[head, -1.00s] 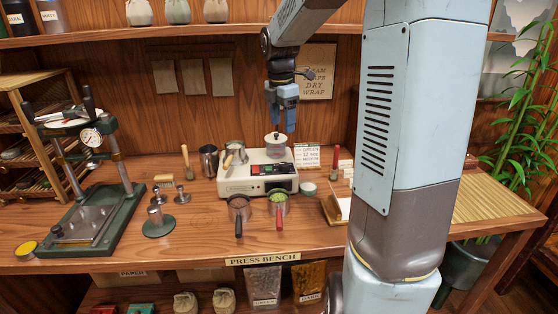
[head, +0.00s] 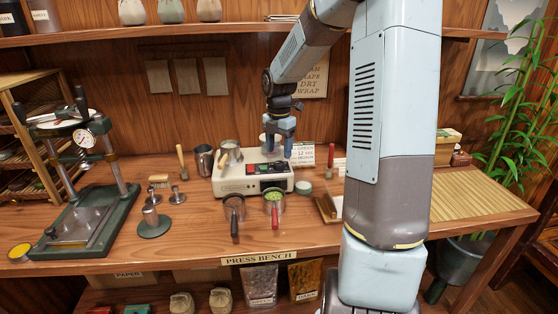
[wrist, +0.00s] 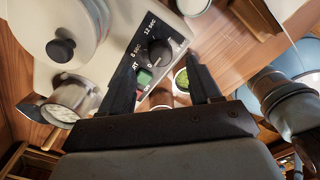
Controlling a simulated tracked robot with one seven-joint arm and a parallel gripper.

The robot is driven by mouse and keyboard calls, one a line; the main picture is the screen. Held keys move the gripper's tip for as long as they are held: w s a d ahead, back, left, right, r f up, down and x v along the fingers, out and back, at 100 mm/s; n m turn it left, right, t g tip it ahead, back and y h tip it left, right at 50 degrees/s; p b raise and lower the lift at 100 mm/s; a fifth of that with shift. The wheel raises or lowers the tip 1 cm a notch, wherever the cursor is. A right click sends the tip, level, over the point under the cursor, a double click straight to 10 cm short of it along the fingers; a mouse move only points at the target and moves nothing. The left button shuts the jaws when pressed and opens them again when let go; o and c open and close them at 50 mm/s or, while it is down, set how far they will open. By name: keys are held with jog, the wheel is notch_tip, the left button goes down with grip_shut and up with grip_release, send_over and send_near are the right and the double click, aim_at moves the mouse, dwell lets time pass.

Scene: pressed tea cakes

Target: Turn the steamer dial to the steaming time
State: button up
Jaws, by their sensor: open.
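The steamer (head: 232,184) is a cream box on the bench. In the wrist view, its front panel (wrist: 182,22) carries marks reading 8 sec and 12 sec around a round black dial (wrist: 160,52). A green button (wrist: 145,78) sits beside the dial. I cannot tell surely where the dial points. My gripper (wrist: 158,66) is open and empty, pointing down, its two dark fingers either side of the dial in the picture; contact is not visible. In the head view my gripper (head: 281,152) is just above the steamer's right part.
A lidded chamber with a black knob (wrist: 61,50) and a metal pitcher (wrist: 72,98) are beside the panel. Two handled cups, one with green leaves (head: 274,196), stand in front. A card (head: 303,154) mentioning green and 12 sec stands behind. A press (head: 122,190) is at left.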

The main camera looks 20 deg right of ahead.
aim_at(279, 162)
jog(key=shift+f, duration=2.35)
jog(key=shift+c, duration=0.3)
jog(key=c, duration=1)
